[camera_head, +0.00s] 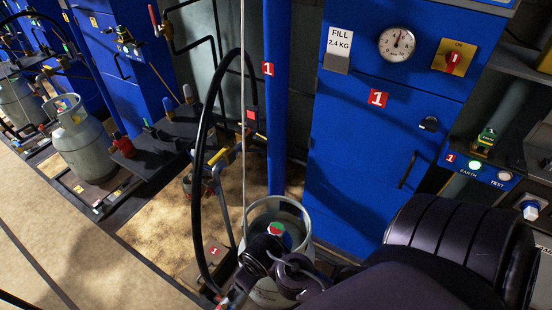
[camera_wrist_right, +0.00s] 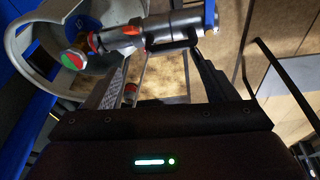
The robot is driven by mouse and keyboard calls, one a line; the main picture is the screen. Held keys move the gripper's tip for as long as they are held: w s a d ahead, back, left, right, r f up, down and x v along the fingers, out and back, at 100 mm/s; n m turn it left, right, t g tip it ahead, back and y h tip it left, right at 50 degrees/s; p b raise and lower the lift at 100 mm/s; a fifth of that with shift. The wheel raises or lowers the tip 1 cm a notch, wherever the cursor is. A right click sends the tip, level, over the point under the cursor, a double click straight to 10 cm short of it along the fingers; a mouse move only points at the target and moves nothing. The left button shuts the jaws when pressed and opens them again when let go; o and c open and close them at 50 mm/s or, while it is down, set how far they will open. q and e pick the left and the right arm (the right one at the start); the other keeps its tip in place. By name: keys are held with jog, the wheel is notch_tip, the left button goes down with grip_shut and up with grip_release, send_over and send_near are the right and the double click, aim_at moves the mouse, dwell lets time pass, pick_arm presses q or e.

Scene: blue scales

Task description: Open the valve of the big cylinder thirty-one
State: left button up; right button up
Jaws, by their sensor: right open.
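A grey gas cylinder (camera_head: 306,240) with an open collar stands on the scale at the lower middle of the head view; no number on it is readable. Its valve knob (camera_head: 277,229), with a red and green top, sits inside the collar. In the right wrist view the knob (camera_wrist_right: 72,61) is at the upper left, beside the collar (camera_wrist_right: 22,42). A filling connector (camera_wrist_right: 145,32) with orange parts runs across from the knob. My right gripper (camera_wrist_right: 158,58) is open, its fingers pointing toward the connector, the knob outside them. Contact cannot be told. My left gripper is out of view.
A blue cabinet (camera_head: 345,170) with a dial (camera_head: 397,44) and ON switch (camera_head: 453,57) stands behind the cylinder. A black hose (camera_head: 198,180) loops at its left. Another grey cylinder (camera_head: 85,150) stands further left. The floor at lower left (camera_head: 50,240) is clear.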

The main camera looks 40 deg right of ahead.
notch_tip(320, 180, up, 4)
jog(key=d+r+m+b, duration=0.1)
jog(key=d+b, duration=0.1)
jog(key=m+g, duration=0.3)
jog(key=m, duration=1.4)
send_near(276, 229)
jog(key=shift+s+a+f, duration=0.1)
jog(key=shift+a, duration=0.1)
jog(key=shift+d+f+m, duration=0.1)
jog(key=shift+f+m, duration=0.25)
jog(key=shift+m, duration=0.05)
notch_tip(276, 229, down, 8)
jog(key=shift+r+b, duration=0.15)
jog(key=shift+b, duration=0.85)
jog(key=shift+c, duration=0.3)
jog(key=c, duration=0.9)
